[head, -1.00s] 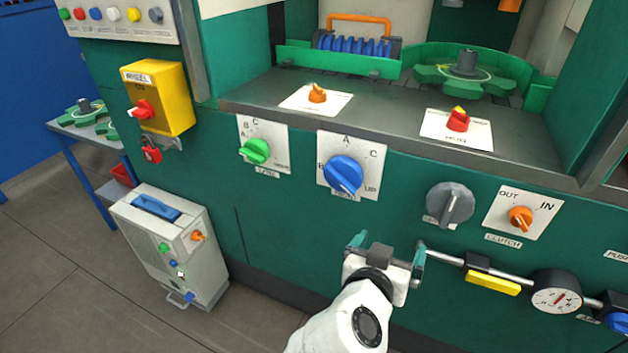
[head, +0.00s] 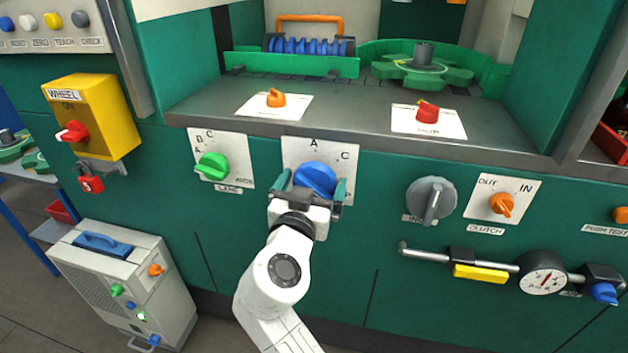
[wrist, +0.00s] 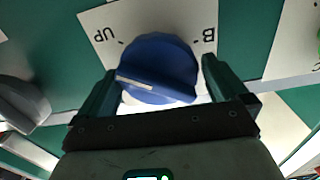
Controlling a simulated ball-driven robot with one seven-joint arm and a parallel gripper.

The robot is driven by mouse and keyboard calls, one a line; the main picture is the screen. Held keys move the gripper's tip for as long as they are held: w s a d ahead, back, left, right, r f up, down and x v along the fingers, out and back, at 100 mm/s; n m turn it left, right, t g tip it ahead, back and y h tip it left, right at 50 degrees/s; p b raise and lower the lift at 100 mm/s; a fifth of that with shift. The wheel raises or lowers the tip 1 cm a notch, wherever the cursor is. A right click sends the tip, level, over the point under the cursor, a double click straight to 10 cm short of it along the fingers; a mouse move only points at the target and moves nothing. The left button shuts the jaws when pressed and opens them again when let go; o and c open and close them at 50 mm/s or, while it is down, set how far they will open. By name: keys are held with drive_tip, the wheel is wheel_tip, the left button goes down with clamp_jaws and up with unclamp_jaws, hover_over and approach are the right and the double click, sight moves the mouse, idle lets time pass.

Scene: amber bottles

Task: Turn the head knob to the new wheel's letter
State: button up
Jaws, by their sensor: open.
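The large blue knob (head: 317,177) sits on a white plate (head: 290,150) on the green machine front. A and C show on the plate in the head view; its name label is hidden behind my gripper. My gripper (head: 311,186) is open right in front of the knob, one finger at each side. In the wrist view the blue knob (wrist: 155,65) lies between the open fingers, with UP and B on its plate. Its white line lies on the picture's left side. A green toothed wheel (head: 425,70) lies on the machine's shelf; I can read no letter on it.
A green knob (head: 212,166) is left of the blue one, a grey knob (head: 431,199) and an orange clutch knob (head: 502,205) right. A bar with a yellow grip (head: 478,273) and a dial (head: 543,272) juts out at the lower right.

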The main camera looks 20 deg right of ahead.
drive_tip(key=shift+w+d, duration=0.5)
drive_tip(key=shift+w, duration=0.05)
drive_tip(key=shift+c, duration=0.4)
drive_tip(key=c, duration=0.6)
drive_tip(key=shift+c, duration=0.2)
